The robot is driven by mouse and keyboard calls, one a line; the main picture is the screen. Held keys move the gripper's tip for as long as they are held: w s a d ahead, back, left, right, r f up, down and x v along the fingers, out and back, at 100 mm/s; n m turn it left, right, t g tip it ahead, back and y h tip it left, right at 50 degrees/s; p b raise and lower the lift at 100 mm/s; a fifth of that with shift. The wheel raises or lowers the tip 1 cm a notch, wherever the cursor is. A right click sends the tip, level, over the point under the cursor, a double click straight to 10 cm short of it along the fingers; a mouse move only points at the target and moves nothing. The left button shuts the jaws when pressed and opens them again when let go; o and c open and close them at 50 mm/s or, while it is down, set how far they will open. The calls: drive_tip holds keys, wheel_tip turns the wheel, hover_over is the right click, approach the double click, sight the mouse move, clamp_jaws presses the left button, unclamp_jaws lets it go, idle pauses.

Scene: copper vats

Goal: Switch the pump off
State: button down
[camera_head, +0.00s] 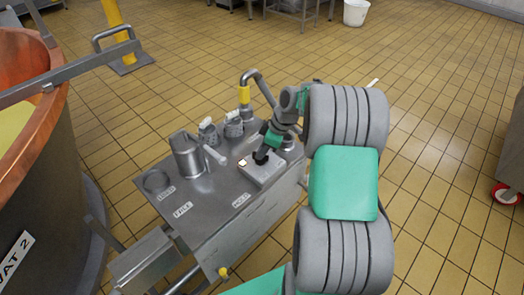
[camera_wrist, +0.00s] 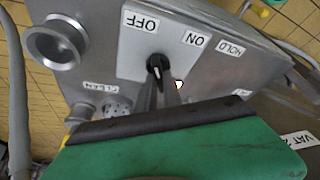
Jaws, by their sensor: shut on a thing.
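The pump's switch plate (camera_head: 264,172) is a pale square on the top of the steel pump cabinet (camera_head: 205,195). A black switch knob (camera_wrist: 156,63) stands on it, between the OFF label (camera_wrist: 140,21) and the ON label (camera_wrist: 195,39), which read upside down in the wrist view. I cannot tell which label the knob points to. My gripper (camera_head: 264,154) reaches down onto the plate and is shut on the knob. Its green and black body fills the lower wrist view and hides part of the cabinet. A small pale lamp (camera_wrist: 179,85) sits beside the knob.
A steel jug (camera_head: 187,157) and capped fittings stand on the cabinet beside the plate. A copper vat (camera_head: 50,150) stands at the left. Tiled floor is open at the back and right.

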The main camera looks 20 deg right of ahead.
drive_tip(key=c, duration=1.5)
unclamp_jaws()
drive_tip(key=p+v, duration=0.2)
drive_tip(key=v, duration=0.5)
drive_tip(key=shift+s+d+r, duration=0.1)
drive_tip(key=shift+s+r, duration=0.05)
drive_tip(key=shift+r, duration=0.2)
